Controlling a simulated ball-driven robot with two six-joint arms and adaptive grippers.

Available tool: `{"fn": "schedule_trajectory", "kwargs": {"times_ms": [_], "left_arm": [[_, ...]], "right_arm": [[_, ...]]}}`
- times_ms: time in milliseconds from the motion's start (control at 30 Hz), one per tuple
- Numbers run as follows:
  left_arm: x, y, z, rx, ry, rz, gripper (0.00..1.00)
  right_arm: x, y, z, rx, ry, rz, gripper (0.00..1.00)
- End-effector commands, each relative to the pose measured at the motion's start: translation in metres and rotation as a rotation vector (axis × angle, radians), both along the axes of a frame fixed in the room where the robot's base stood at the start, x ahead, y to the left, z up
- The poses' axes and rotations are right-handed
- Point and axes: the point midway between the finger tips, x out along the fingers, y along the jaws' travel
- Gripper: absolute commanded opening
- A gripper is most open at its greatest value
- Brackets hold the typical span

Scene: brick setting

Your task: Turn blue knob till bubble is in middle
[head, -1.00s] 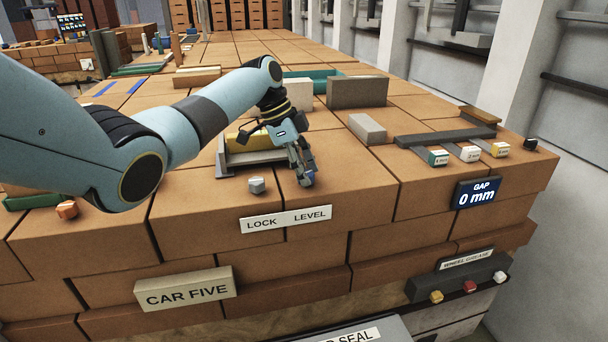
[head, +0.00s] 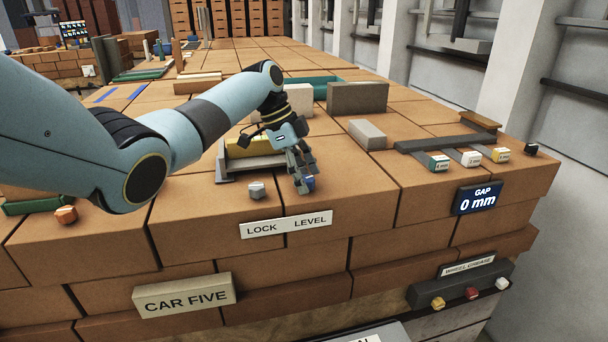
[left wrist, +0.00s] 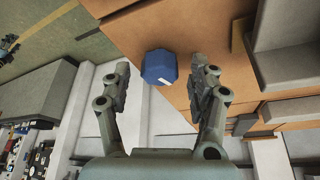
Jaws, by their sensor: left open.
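The blue knob (head: 309,182) stands on the brick top behind the word LEVEL on the LOCK LEVEL label (head: 286,224). My left gripper (head: 302,186) is open at the knob and partly covers it in the head view. In the left wrist view the eight-sided blue knob (left wrist: 159,67), with a white mark, shows in the gap between the open fingertips (left wrist: 161,68). I cannot tell whether a finger touches it. A yellow block (head: 250,147) in a grey holder sits behind the gripper, partly hidden by it. No bubble can be made out. My right gripper is not in view.
A grey knob (head: 257,190) stands left of the blue one, and an orange knob (head: 66,214) farther left. A grey block (head: 367,134) and several small coloured knobs stand to the right, above a GAP 0 mm display (head: 478,198). The brick front edge is close.

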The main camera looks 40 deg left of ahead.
Motion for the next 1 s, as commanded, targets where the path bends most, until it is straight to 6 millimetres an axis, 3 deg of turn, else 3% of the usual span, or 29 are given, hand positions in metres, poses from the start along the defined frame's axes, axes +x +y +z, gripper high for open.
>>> {"fn": "schedule_trajectory", "kwargs": {"times_ms": [267, 700, 1000], "left_arm": [[-0.001, 0.004, 0.009, 0.001, -0.002, 0.001, 0.6], [-0.015, 0.036, 0.092, 0.002, -0.002, 0.001, 0.6], [-0.019, 0.042, 0.111, -0.001, 0.001, 0.001, 0.6]], "right_arm": [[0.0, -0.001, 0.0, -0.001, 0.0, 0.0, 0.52], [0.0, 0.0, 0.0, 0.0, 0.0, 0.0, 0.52], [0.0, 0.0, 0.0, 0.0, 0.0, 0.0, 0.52]]}}
